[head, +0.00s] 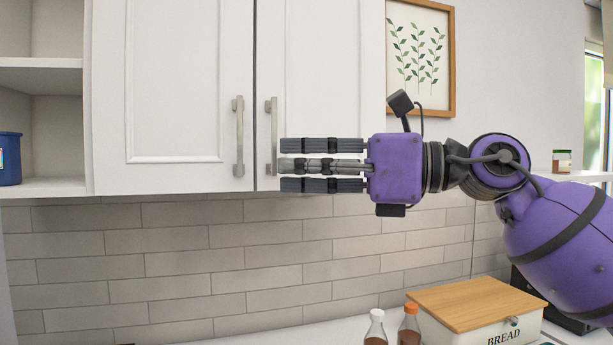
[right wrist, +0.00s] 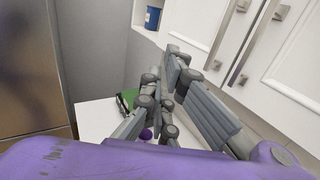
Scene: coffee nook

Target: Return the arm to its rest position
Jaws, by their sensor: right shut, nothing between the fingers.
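My right arm comes in from the right in the head view, purple with dark joints. Its right gripper (head: 283,165) points left in front of the white cabinet doors (head: 190,80). Its fingers lie close together, shut and empty. The fingertips overlap the right-hand door handle (head: 272,137) in the picture; whether they touch it I cannot tell. In the right wrist view the grey fingers (right wrist: 165,95) reach away from the purple palm with nothing held. My left gripper is not in view.
Below the cabinet, a counter holds a bread box (head: 480,310) with a wooden lid and two bottles (head: 409,325). A blue container (head: 9,158) stands on the open shelf at left; it also shows in the right wrist view (right wrist: 152,18). A framed leaf picture (head: 450,60) hangs behind the arm.

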